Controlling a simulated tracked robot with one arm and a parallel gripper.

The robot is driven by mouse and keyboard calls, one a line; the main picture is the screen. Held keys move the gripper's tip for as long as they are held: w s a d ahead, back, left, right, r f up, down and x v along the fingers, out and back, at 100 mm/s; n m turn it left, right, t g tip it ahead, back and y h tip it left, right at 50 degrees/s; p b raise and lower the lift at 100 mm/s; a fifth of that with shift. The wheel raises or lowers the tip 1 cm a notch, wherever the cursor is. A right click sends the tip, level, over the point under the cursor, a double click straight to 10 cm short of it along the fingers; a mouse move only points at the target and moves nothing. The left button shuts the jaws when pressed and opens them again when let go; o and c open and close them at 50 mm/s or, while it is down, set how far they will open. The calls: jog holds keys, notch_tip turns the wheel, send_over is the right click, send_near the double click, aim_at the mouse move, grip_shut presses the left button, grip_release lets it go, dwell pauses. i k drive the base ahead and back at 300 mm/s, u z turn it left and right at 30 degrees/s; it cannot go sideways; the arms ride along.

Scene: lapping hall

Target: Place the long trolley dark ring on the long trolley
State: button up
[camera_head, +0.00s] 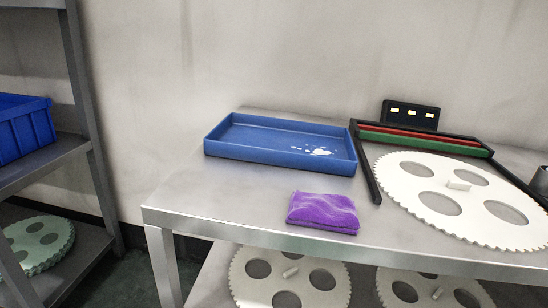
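I cannot make out a dark ring for certain in this view. A dark rounded object (541,181) is cut off by the right edge, and I cannot tell if it is a ring. A metal table (250,212) with a lower shelf fills the middle and right; I cannot tell whether it is the long trolley. My gripper is not in view, so what it holds cannot be seen.
On the table are a blue tray (285,160) with white residue, a purple cloth (323,212), a large white toothed disc (410,191) and a black-framed unit (425,143). More toothed discs (258,288) lie below. A shelf rack (88,130) with a blue bin (22,127) stands left.

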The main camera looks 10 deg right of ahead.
aim_at(218, 185)
jog(key=i, duration=0.9)
jog(key=z, duration=0.05)
